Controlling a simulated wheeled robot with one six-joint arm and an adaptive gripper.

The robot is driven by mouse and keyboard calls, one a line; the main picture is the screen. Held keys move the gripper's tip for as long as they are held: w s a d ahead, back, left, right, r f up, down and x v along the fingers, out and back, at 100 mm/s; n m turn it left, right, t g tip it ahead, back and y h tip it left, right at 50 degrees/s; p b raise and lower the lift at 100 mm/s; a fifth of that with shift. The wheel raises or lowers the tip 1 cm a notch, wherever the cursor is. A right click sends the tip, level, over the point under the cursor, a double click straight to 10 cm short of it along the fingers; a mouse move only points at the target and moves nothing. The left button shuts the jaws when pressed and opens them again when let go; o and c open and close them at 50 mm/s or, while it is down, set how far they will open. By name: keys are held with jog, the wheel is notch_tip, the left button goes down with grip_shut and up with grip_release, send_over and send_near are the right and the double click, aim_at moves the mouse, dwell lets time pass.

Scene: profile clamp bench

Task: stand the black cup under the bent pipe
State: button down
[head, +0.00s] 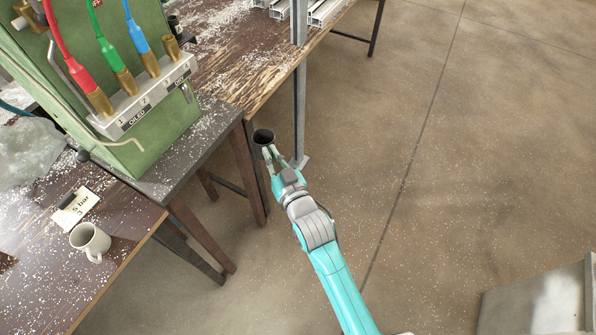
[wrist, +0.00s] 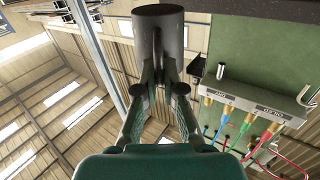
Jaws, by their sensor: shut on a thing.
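The black cup (head: 263,136) is held out in the air beside the bench corner, its dark opening showing in the head view. My gripper (head: 270,156) is shut on it. In the wrist view the cup (wrist: 158,22) sits between the fingertips of my gripper (wrist: 158,72), and the fingers hide part of its side. A thin pale bent pipe (head: 118,143) comes out low on the green machine (head: 150,165), with its end turned down over the dark stand top. The cup is to the right of this pipe, apart from it and beyond the stand's edge.
The dark stand top (head: 205,140) has bare room beside the machine. A white mug (head: 90,240) and a card (head: 75,208) are on the brown table (head: 125,215). A grey upright post (head: 300,100) stands close right of the cup. Red, green and blue hoses plug into the machine.

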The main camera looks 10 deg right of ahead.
jog(key=s+a+r+n+y, duration=0.1)
jog(key=s+a+r+y, duration=0.1)
jog(key=a+r, duration=0.4)
jog(key=shift+g, duration=0.3)
jog(key=shift+w+a+f, duration=0.3)
jog(key=shift+w+a, duration=1.3)
jog(key=shift+a, duration=0.1)
jog(key=shift+w+a+f, duration=0.25)
jog(key=shift+w+a, duration=1.3)
jog(key=shift+a, duration=0.15)
jog(key=shift+w+a+f, duration=0.3)
jog(key=shift+w+a, duration=1.3)
jog(key=shift+a, duration=0.1)
jog(key=shift+d, duration=0.2)
jog(key=shift+f, duration=0.35)
jog(key=c, duration=1.2)
grip_release()
jog(key=shift+s, duration=0.15)
